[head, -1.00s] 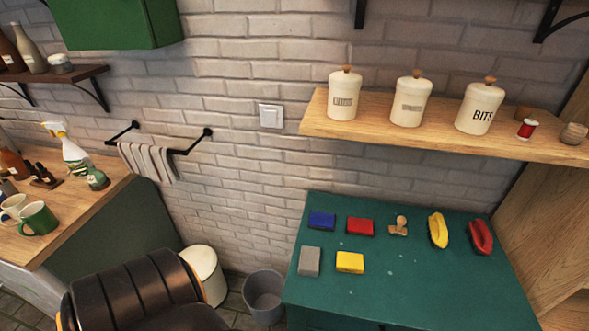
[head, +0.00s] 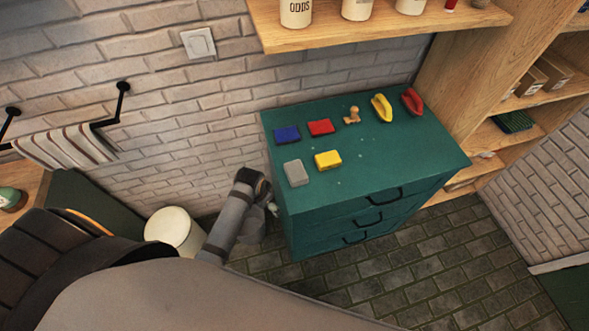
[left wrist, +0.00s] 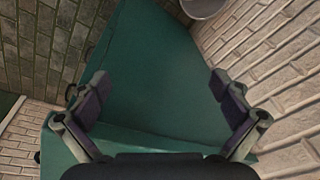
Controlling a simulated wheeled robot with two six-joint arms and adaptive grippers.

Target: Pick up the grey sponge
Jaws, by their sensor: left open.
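The grey sponge (head: 296,172) lies flat on the green cabinet top (head: 370,165), near its left front corner, in the head view. My left arm reaches up beside the cabinet's left side, with its end left of and below the sponge. My left gripper shows in the left wrist view (left wrist: 159,80), its two dark fingers wide apart and nothing between them. Green cabinet surface fills the space beyond the fingers. The sponge is not in the left wrist view. My right gripper is not in view.
A yellow sponge (head: 328,159) lies right of the grey one. Behind are a blue sponge (head: 286,135), a red sponge (head: 321,127), a wooden item (head: 352,115), and yellow (head: 381,108) and red (head: 412,101) items. A white bin (head: 174,231) stands left; a wooden shelf (head: 360,32) hangs above.

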